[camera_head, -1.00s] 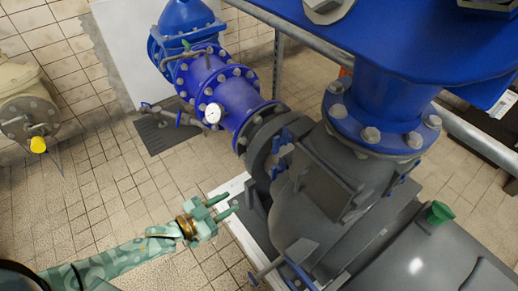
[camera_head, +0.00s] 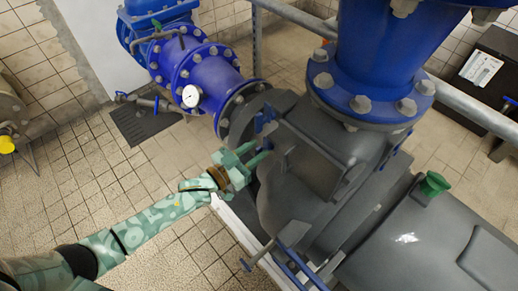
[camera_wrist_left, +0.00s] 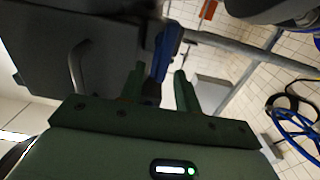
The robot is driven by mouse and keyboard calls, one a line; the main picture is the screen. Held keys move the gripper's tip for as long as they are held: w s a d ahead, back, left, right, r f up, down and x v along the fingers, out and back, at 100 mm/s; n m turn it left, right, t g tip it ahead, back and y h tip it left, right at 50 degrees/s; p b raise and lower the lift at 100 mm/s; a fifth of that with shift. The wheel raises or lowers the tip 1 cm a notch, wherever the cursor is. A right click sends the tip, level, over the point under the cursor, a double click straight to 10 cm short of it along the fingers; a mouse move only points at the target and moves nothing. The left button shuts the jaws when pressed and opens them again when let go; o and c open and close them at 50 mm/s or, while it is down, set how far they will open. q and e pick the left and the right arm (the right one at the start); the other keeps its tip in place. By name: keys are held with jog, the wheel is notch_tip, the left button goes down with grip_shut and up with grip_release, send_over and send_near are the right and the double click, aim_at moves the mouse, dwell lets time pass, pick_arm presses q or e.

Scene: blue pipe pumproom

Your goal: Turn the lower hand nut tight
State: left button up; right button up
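My left gripper (camera_head: 256,150) is open, with its two green fingers pointing at the side of the dark grey pump housing (camera_head: 310,165). A blue hand nut (camera_head: 266,129) shows on the housing edge just above the fingertips in the head view. A lower nut is not clearly seen there; the fingers may cover it. In the left wrist view, the open gripper (camera_wrist_left: 160,72) has a blue hand nut part (camera_wrist_left: 165,50) between and beyond its fingertips. I cannot tell whether they touch it. My right gripper is not in view.
A blue flanged pipe with a white gauge (camera_head: 191,96) lies behind the gripper. A blue vertical pipe (camera_head: 375,60) rises from the housing.

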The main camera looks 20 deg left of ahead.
pick_arm(q)
jog(key=shift+w+d, duration=0.3)
jog(key=shift+w, duration=0.1)
jog(key=shift+w+d, duration=0.15)
jog(key=shift+w, duration=0.1)
grip_shut()
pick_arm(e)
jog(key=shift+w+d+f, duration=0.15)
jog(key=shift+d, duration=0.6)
